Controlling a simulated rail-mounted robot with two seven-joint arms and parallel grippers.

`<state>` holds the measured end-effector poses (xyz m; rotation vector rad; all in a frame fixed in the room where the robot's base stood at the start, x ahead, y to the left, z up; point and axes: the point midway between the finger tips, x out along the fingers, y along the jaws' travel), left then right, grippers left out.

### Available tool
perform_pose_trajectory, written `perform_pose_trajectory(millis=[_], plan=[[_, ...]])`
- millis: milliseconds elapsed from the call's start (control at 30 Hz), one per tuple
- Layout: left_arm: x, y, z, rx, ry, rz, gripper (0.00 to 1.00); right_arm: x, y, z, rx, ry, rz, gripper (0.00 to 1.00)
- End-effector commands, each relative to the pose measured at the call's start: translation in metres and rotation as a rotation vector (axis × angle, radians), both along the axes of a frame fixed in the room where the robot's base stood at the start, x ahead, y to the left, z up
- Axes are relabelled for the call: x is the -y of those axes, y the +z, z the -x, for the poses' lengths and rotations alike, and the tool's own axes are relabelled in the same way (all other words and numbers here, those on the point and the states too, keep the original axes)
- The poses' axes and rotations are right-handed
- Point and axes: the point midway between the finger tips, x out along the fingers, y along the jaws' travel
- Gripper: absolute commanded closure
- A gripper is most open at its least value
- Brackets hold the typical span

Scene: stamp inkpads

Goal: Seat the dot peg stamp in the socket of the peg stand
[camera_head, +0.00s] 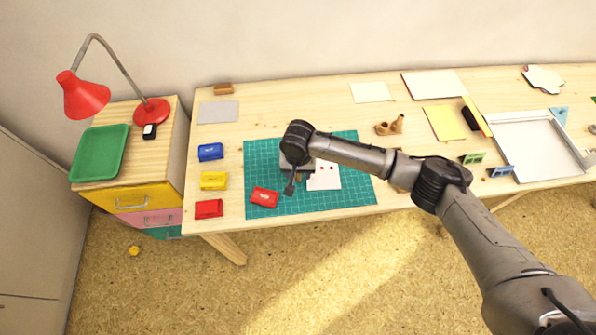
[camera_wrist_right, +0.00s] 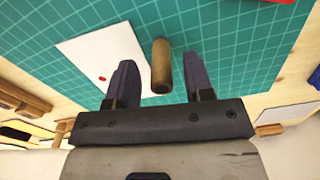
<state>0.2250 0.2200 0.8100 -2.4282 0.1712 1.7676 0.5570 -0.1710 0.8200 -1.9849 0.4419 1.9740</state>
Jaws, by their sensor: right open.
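In the right wrist view, a brown wooden peg stamp (camera_wrist_right: 161,68) stands over the green mat between the fingers of my right gripper (camera_wrist_right: 160,62). The fingers are open, with a gap on each side of the peg. Its stamping end is hidden, so I cannot tell its pattern. In the head view my right gripper (camera_head: 291,185) is low over the mat, beside a white card with red dots (camera_head: 324,175). A small wooden piece with an upright part (camera_head: 391,126), possibly the peg stand, is right of the mat; its socket cannot be made out. My left gripper is out of view.
A red inkpad (camera_head: 265,197) lies on the cutting mat (camera_head: 345,195), just left of my gripper. Blue (camera_head: 210,152), yellow (camera_head: 213,180) and red (camera_head: 208,208) pads line the table's left side. A white tray (camera_head: 535,145) is at right.

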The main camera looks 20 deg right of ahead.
Motion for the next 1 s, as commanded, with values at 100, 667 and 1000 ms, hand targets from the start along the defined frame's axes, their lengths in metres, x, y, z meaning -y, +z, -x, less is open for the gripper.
perform_pose_trajectory(millis=[100, 667, 1000], plan=[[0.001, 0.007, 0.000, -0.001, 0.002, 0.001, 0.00, 0.000, 0.017, 0.000, 0.002, 0.000, -0.001, 0.53], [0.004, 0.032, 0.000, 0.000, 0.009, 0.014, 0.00, -0.001, 0.108, 0.000, 0.000, -0.001, -0.002, 0.53], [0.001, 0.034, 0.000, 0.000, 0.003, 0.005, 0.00, -0.001, 0.119, 0.000, 0.000, 0.000, -0.001, 0.53]])
